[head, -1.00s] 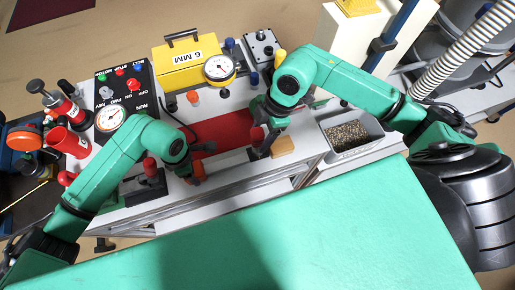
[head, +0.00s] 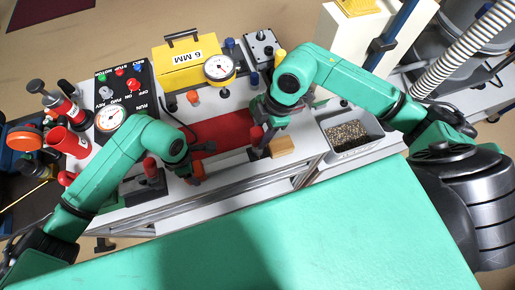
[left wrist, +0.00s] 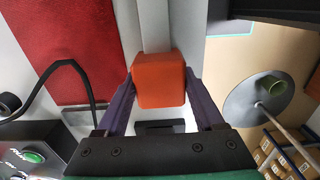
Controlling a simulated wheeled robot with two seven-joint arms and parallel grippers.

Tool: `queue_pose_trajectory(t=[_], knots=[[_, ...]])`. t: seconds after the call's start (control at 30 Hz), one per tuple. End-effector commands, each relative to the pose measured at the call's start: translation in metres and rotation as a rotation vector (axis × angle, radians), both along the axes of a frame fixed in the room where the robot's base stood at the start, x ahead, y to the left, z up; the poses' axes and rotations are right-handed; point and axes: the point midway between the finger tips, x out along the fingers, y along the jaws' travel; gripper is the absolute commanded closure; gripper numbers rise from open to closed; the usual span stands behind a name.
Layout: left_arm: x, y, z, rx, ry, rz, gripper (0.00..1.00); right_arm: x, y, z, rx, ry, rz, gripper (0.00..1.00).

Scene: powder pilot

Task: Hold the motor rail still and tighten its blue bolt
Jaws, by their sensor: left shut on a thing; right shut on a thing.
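In the left wrist view my left gripper (left wrist: 160,95) has its two fingers shut on an orange block (left wrist: 159,80). The block sits at the near end of a pale grey bar (left wrist: 154,25), which looks like the motor rail. In the head view my left gripper (head: 196,174) is at the left end of this bar (head: 228,159). My right gripper (head: 262,147) is low at the bar's right end, beside a small wooden block (head: 283,146). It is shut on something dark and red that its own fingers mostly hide. I cannot make out the rail's blue bolt there.
A red mat (head: 222,133) lies behind the bar. A black control box (head: 124,90), a yellow 6 MM box (head: 188,62) and a dial gauge (head: 219,68) stand behind. A black base with a red knob (head: 150,166) is left; a granule bin (head: 352,140) is right.

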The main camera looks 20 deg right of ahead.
Motion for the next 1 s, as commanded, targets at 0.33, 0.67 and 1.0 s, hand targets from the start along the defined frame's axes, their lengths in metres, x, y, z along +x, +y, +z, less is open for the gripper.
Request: queue_pose_trajectory(t=[0.33,0.67,1.0], knots=[[-0.001,0.0,0.0,0.0,0.002,-0.001,1.0,0.0,0.0,0.007,0.0,-0.001,0.0,1.0],[-0.001,0.0,0.0,0.0,0.002,-0.001,1.0,0.0,0.0,0.012,0.0,-0.001,0.001,1.0],[-0.001,0.0,0.0,-0.001,0.002,-0.001,1.0,0.001,0.0,0.032,0.0,-0.003,0.0,1.0]])
